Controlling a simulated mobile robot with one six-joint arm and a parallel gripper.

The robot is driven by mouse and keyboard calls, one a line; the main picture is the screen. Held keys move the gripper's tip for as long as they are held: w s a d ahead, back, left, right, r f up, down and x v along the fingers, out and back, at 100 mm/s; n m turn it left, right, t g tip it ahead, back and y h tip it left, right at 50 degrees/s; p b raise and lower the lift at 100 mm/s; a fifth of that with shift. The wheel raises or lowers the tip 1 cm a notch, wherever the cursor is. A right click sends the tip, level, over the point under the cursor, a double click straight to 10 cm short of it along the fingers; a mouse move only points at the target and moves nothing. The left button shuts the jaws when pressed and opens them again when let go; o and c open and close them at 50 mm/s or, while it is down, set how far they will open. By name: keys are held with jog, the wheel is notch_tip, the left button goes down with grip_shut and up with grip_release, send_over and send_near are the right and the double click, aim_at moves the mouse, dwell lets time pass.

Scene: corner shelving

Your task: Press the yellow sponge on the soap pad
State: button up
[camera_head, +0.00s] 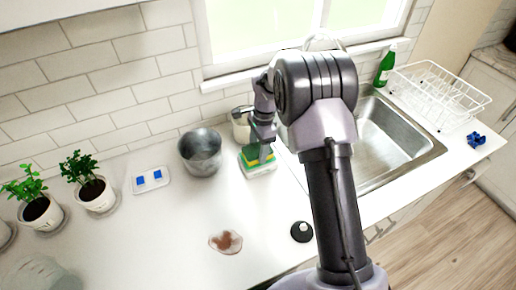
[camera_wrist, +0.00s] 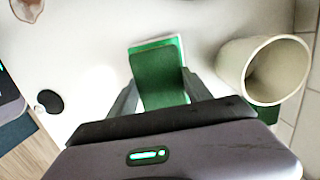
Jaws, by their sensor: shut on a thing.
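The yellow sponge (camera_head: 252,155), with a green scouring side, is held by my gripper (camera_head: 262,142) over the counter. In the wrist view its green top (camera_wrist: 158,78) sits between the two fingers (camera_wrist: 160,95), which are shut on its sides. Directly beneath the sponge is a white-edged pad with a green surface, seemingly the soap pad (camera_head: 262,170). Its green and white edge also shows past the sponge in the wrist view (camera_wrist: 176,42). The sponge hides most of the pad. I cannot tell whether the two touch.
A cream cup (camera_head: 240,128) stands close behind the sponge, and a metal pot (camera_head: 200,155) to its left. The sink (camera_head: 385,145) is at right. Potted plants (camera_head: 96,195) stand left.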

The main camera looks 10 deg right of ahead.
aim_at(256, 150)
jog(key=shift+f+b, duration=0.5)
jog(key=shift+f, duration=0.25)
dwell(1.4)
jog(key=shift+r, duration=0.1)
notch_tip(256, 150, up, 7)
jog(key=p, duration=0.5)
dwell(0.5)
